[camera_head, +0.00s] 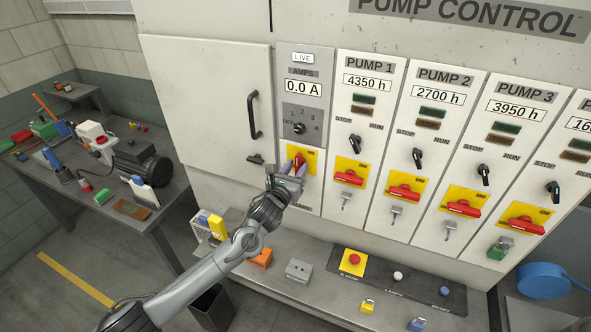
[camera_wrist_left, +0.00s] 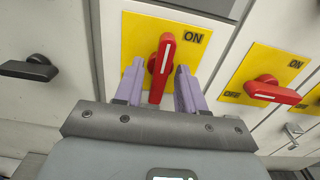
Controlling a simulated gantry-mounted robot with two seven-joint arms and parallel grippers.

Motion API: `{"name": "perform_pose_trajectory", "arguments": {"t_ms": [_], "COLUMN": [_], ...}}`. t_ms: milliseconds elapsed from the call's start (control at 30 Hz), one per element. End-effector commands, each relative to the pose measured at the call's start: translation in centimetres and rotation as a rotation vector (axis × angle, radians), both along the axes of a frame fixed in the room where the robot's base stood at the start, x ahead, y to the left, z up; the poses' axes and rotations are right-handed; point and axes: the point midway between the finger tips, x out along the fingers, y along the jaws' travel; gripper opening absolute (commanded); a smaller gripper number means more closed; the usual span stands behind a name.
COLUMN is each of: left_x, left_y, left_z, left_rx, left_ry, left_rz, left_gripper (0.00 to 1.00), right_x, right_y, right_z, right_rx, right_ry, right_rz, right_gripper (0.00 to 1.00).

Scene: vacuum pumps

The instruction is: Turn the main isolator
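The main isolator is a red rotary handle with a white stripe (camera_head: 299,160) on a yellow plate, below the AMPS panel. In the left wrist view the handle (camera_wrist_left: 161,68) stands nearly upright, its stripe toward the top, with the word ON to its upper right. My left gripper (camera_head: 293,170) is at the handle. Its two purple fingers (camera_wrist_left: 158,88) are open, one on each side of the handle, with visible gaps between. The plate's lower part is hidden by the gripper. My right gripper is not in view.
Pump panels with red isolator handles (camera_head: 349,177) stand to the right. A black door handle (camera_head: 254,115) and a small latch (camera_head: 256,159) are to the left. A ledge below carries an emergency stop (camera_head: 354,259) and padlocks. A cluttered workbench (camera_head: 150,221) stands at left.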

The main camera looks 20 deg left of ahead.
Motion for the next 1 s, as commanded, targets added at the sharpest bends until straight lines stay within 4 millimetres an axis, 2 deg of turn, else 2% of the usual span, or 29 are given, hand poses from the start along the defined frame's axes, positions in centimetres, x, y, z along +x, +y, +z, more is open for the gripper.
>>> {"name": "perform_pose_trajectory", "arguments": {"t_ms": [467,1000], "left_x": [-0.2,-1.9], "left_y": [0.0,0.0], "left_z": [0.1,0.1], "left_rx": [-0.005,-0.006], "left_ry": [0.000,0.001], "left_rz": [-0.001,-0.001], "left_gripper": [0.45,0.45], "right_x": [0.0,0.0], "right_y": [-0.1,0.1], "right_z": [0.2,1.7], "right_rx": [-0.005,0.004], "right_ry": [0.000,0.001], "right_rz": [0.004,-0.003], "right_gripper": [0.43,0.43]}}
